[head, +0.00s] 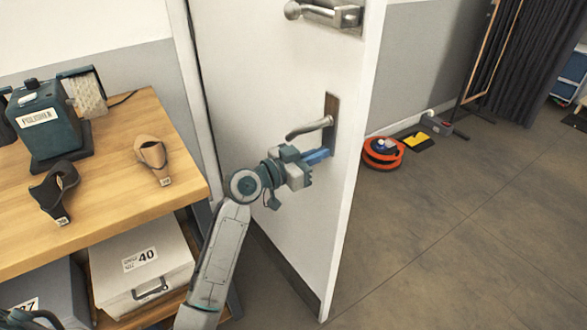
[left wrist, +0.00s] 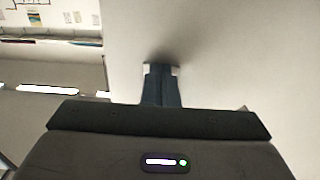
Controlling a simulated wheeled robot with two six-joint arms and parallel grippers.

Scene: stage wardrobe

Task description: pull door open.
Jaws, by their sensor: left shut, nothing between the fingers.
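The white door (head: 265,75) stands ajar, with its free edge towards the right and floor showing past it. A metal lever handle (head: 308,129) sits on a dark plate on the door face. My left gripper (head: 325,155) is shut and empty, just below the lever, with its blue fingers pointing at the door near its free edge. In the left wrist view the closed fingertips (left wrist: 161,70) are at or very near the pale door face (left wrist: 235,50); I cannot tell whether they touch. The lever is not gripped.
A wooden bench (head: 110,205) stands left of the door, holding a polisher (head: 50,125) and shoe-like pieces. A white box (head: 140,265) is on its lower shelf. Beyond the door, an orange reel (head: 383,152) lies on the floor. Floor at the right is mostly clear.

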